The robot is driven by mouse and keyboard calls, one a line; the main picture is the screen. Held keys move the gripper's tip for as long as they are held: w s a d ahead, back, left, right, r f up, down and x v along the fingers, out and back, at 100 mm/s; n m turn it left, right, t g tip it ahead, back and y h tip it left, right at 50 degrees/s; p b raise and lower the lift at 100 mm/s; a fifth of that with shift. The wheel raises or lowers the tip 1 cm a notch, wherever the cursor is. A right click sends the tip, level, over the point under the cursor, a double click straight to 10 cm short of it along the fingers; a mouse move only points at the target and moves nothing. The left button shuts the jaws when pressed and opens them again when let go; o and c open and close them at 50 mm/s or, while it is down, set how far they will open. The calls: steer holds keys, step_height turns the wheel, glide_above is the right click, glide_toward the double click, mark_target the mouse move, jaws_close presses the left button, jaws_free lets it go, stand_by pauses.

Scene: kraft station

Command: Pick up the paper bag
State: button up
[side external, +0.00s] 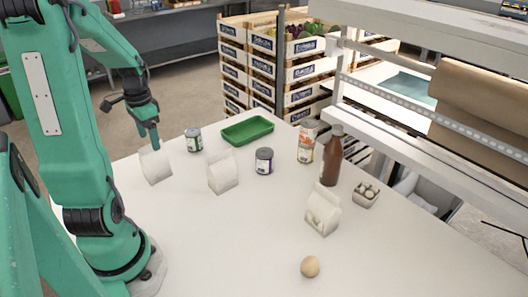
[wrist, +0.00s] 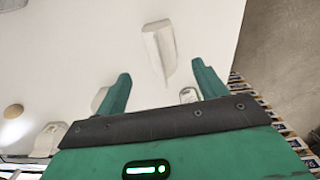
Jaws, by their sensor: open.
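Several white paper bags stand on the white table. One paper bag (side external: 155,167) is at the left, another paper bag (side external: 222,178) is near the middle, and a third paper bag (side external: 323,213) is at the right. My gripper (side external: 154,141) is directly over the left bag, pointing down, with the fingers close to its top. In the wrist view my gripper (wrist: 163,74) is open, its two green fingers apart. The left bag (wrist: 159,44) shows beyond and between the fingertips. I cannot tell whether a finger touches it.
A shelf rack (side external: 440,125) borders the right. The front left tabletop is clear.

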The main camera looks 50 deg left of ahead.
mark_target(151, 152)
steer(key=shift+s+a+f, duration=0.1)
steer(key=shift+s+a, duration=0.05)
steer(key=shift+a, duration=0.05)
steer(key=shift+f, duration=1.3)
steer(key=shift+f, duration=0.1)
steer(key=shift+s+f, duration=0.1)
steer(key=shift+f, duration=2.4)
steer(key=c, duration=1.3)
steer(key=shift+o, duration=0.2)
steer(key=shift+r, duration=0.15)
